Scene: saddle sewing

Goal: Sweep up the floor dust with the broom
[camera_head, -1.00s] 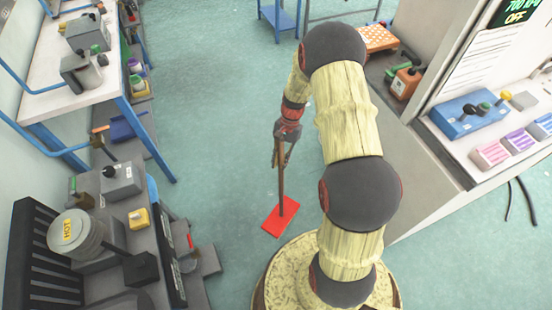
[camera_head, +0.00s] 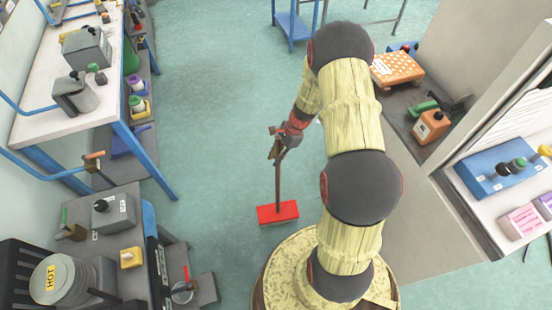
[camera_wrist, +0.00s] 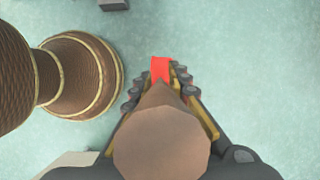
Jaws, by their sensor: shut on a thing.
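The broom has a brown handle (camera_head: 278,183) and a flat red head (camera_head: 278,213). My gripper (camera_head: 283,142) is shut on the upper part of the handle. The broom stands nearly upright, with its red head at or close to the teal floor, left of my base. In the wrist view the handle's brown end (camera_wrist: 162,140) fills the space between the fingers of my gripper (camera_wrist: 160,90), and a bit of the red head (camera_wrist: 160,68) shows beyond. I cannot make out any dust on the floor (camera_head: 215,110).
A white workbench with blue legs (camera_head: 150,160) stands at the left. A grey cabinet with a HOT-marked pot (camera_head: 62,280) is at lower left. The middle floor is clear.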

